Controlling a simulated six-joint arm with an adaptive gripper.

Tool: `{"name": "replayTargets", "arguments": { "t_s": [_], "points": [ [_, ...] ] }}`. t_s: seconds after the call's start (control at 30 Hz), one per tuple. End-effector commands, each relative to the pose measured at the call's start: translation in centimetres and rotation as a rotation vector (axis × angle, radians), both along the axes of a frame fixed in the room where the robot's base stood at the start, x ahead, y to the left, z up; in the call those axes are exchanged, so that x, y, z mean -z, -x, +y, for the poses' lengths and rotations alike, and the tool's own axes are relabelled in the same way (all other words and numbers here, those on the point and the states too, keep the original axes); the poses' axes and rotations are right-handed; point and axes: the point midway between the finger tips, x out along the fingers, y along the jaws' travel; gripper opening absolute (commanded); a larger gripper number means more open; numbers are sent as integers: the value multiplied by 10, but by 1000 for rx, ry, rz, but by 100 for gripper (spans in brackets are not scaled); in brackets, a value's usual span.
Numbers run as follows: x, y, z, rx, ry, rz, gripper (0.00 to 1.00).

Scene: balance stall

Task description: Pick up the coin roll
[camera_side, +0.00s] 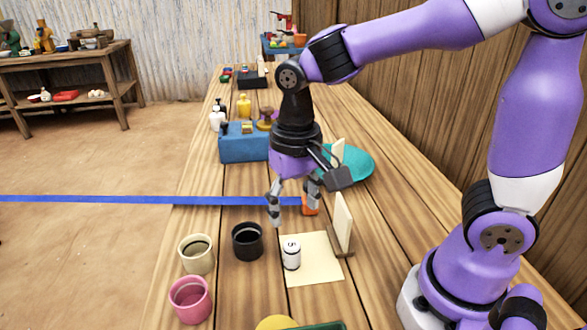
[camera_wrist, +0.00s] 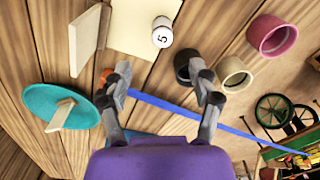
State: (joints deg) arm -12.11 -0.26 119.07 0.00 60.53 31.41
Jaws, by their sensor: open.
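The coin roll is a small white cylinder with a dark 5 on it (camera_side: 291,254). It stands on a cream paper sheet (camera_side: 318,268), near its left edge. In the wrist view the coin roll (camera_wrist: 162,33) lies ahead of the fingertips, roughly centred between them. My gripper (camera_side: 292,212) is open and empty, pointing down above the table, a little behind the coin roll in the side view. Both fingers show in the wrist view (camera_wrist: 160,68), apart with nothing between them.
A black cup (camera_side: 247,241), a cream cup (camera_side: 196,254) and a pink cup (camera_side: 190,299) stand left of the sheet. An upright cream board (camera_side: 343,221) stands at its right. An orange object (camera_side: 310,205), a teal disc (camera_side: 352,162) and a blue box (camera_side: 240,147) are behind.

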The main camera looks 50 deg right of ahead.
Motion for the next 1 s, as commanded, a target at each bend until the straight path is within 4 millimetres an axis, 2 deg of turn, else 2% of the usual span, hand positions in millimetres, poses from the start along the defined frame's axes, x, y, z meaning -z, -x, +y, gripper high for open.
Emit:
{"name": "replayTargets", "arguments": {
  "t_s": [0.2, 0.47, 0.7, 0.8, 1.0],
  "points": [
    [34, 0, 1, 9, 4, 19, 70],
    [61, -1, 2, 8, 3, 16, 70],
    [98, -3, 3, 8, 4, 16, 70],
    [104, -3, 3, 7, 3, 13, 70],
    [105, -3, 3, 7, 2, 11, 70]
  ]
}}
